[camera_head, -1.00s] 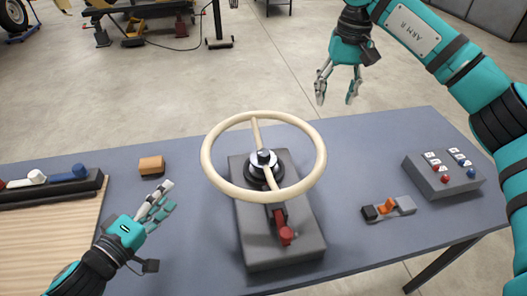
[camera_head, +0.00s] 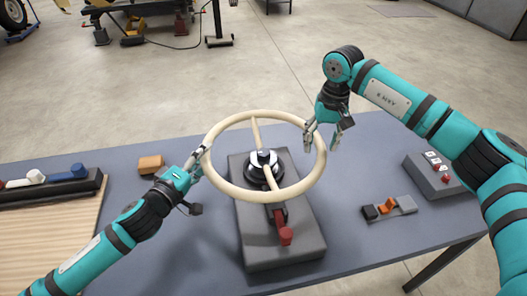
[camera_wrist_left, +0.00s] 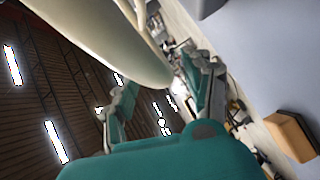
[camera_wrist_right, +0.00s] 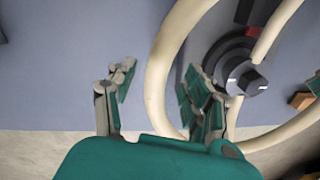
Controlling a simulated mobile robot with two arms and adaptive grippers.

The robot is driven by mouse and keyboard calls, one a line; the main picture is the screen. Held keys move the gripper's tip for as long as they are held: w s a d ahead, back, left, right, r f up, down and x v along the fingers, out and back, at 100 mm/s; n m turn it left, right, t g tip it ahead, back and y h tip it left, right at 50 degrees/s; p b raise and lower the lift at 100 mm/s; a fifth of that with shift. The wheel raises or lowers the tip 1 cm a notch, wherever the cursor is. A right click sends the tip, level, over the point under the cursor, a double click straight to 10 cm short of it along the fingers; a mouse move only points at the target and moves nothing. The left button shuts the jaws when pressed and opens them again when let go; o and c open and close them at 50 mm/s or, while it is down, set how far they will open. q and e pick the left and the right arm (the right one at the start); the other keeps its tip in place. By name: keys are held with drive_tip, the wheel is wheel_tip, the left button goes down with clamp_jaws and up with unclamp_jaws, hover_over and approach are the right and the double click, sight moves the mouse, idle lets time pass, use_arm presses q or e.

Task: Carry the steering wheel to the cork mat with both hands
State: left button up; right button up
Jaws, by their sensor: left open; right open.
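The cream steering wheel (camera_head: 237,190) sits tilted on a black hub on a grey block (camera_head: 290,245). My left gripper (camera_head: 199,158) is open at the wheel's left rim. In the left wrist view the rim (camera_wrist_left: 115,40) passes between its fingers; contact is unclear. My right gripper (camera_head: 323,138) is open at the right rim, pointing down. In the right wrist view the rim (camera_wrist_right: 156,80) shows between its fingers; whether it touches them is unclear. A tan, striped surface (camera_head: 45,235) at the left, probably the cork mat, is partly behind my left arm.
A red lever (camera_head: 285,235) is on the block's front. An orange block (camera_head: 151,164) and a dark rack (camera_head: 52,190) stand left. A small grey-and-orange part (camera_head: 390,205) and a switch box (camera_head: 432,175) lie right. The table's back edge is near the right gripper.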

use_arm(q)
drive_tip(key=shift+x, duration=1.2)
use_arm(e)
drive_tip(key=shift+a+f, duration=0.1)
drive_tip(key=shift+f, duration=1.05)
use_arm(q)
clamp_jaws()
use_arm(e)
clamp_jaws()
use_arm(q)
drive_tip(key=shift+w, duration=0.1)
use_arm(e)
drive_tip(key=shift+w, duration=0.15)
